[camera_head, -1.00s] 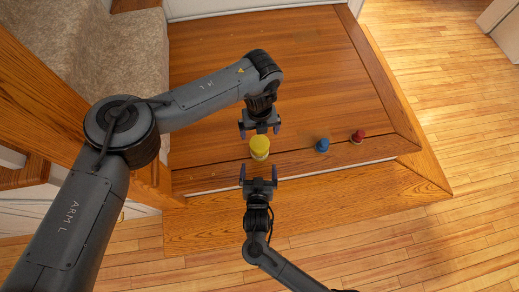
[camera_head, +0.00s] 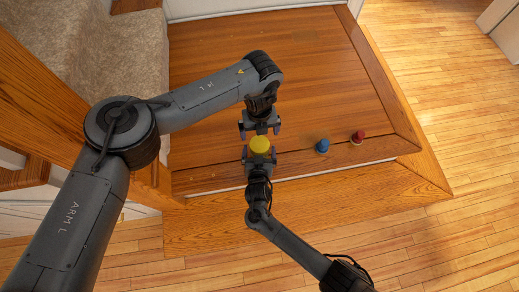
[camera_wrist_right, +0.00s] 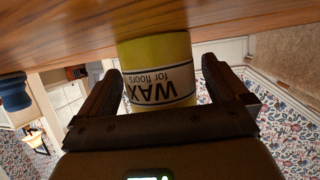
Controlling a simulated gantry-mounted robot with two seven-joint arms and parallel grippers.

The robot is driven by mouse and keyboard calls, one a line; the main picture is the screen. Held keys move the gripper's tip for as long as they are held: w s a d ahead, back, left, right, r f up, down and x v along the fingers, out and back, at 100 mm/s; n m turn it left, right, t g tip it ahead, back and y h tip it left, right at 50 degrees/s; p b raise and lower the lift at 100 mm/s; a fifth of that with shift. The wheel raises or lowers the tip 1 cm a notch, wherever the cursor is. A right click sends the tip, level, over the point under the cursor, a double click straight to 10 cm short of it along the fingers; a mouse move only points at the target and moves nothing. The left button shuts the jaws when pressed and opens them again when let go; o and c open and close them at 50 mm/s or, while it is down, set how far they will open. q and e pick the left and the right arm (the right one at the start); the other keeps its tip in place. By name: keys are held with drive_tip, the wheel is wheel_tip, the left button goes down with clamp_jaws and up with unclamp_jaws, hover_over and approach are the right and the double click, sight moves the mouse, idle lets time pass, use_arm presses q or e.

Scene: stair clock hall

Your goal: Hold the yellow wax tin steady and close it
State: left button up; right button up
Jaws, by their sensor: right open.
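The yellow wax tin (camera_head: 260,144) stands on the wooden landing, between my two grippers in the head view. Its top looks plain yellow; I cannot tell how its lid sits. In the right wrist view the tin (camera_wrist_right: 158,50) appears upside down, with a white label reading "WAX for floors". My right gripper (camera_head: 260,155) is open at the tin's near side, with a finger on each side of it and gaps showing in the wrist view. My left gripper (camera_head: 260,130) is open just beyond the tin, its fingers spread and nothing visible between them.
A blue object (camera_head: 322,146) and a red object (camera_head: 358,137) stand to the right on the landing (camera_head: 320,75). The landing's front edge is close to the tin. Carpeted stairs (camera_head: 125,45) rise at the left. The back of the landing is clear.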

drive_tip(key=shift+w+f, duration=0.15)
drive_tip(key=shift+w, duration=0.25)
drive_tip(key=shift+c, duration=0.2)
